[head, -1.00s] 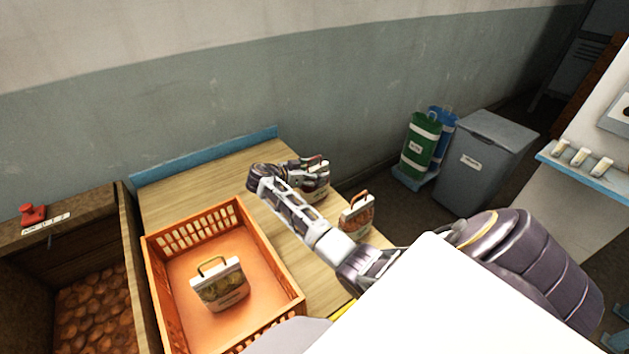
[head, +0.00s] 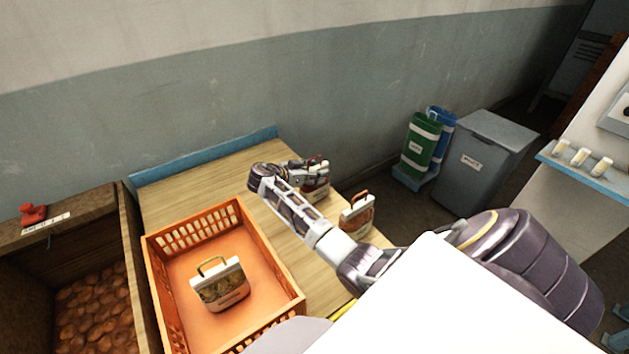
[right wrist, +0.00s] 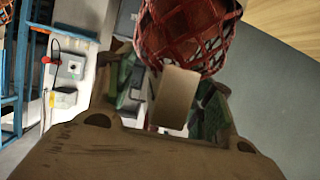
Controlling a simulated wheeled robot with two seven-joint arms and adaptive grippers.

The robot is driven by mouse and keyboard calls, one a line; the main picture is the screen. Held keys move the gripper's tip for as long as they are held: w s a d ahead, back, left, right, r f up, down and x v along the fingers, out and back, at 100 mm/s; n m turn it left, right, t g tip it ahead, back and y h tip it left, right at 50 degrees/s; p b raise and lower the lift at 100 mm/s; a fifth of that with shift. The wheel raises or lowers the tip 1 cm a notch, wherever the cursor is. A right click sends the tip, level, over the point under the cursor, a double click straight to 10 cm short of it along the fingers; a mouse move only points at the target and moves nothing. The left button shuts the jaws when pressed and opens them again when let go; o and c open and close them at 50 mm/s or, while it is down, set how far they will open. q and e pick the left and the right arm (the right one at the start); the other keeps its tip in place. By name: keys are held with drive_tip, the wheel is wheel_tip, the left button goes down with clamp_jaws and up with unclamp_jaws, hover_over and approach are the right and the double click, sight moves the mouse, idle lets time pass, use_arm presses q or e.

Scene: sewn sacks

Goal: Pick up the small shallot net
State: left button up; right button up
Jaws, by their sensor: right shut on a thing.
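The small shallot net (head: 317,190) is a small dark red net with a pale band, at the far right part of the wooden table. My right gripper (head: 316,165) is above it and shut on its top. In the right wrist view the red mesh (right wrist: 190,32) shows at the top, with a beige tag or strap (right wrist: 175,96) between the fingers of the gripper (right wrist: 168,92). I cannot tell whether the net's base is clear of the table. My left gripper is not in view.
An orange crate (head: 290,293) holds a handled sack (head: 221,287). Another handled sack (head: 357,216) stands close right of my right gripper, near the table edge. A wooden bin of onions (head: 97,310) is at left. Bare tabletop (head: 195,195) lies behind the crate.

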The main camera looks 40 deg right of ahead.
clamp_jaws()
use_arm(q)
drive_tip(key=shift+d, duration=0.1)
use_arm(e)
drive_tip(key=shift+r, duration=0.1)
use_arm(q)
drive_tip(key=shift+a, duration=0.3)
use_arm(e)
drive_tip(key=shift+r, duration=0.1)
drive_tip(key=shift+r, duration=0.6)
wheel_tip(320, 180, up, 7)
drive_tip(key=shift+f+b, duration=0.15)
drive_tip(key=shift+b, duration=0.25)
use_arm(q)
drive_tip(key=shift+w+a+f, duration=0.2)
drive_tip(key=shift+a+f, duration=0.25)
use_arm(e)
drive_tip(key=shift+r, duration=0.95)
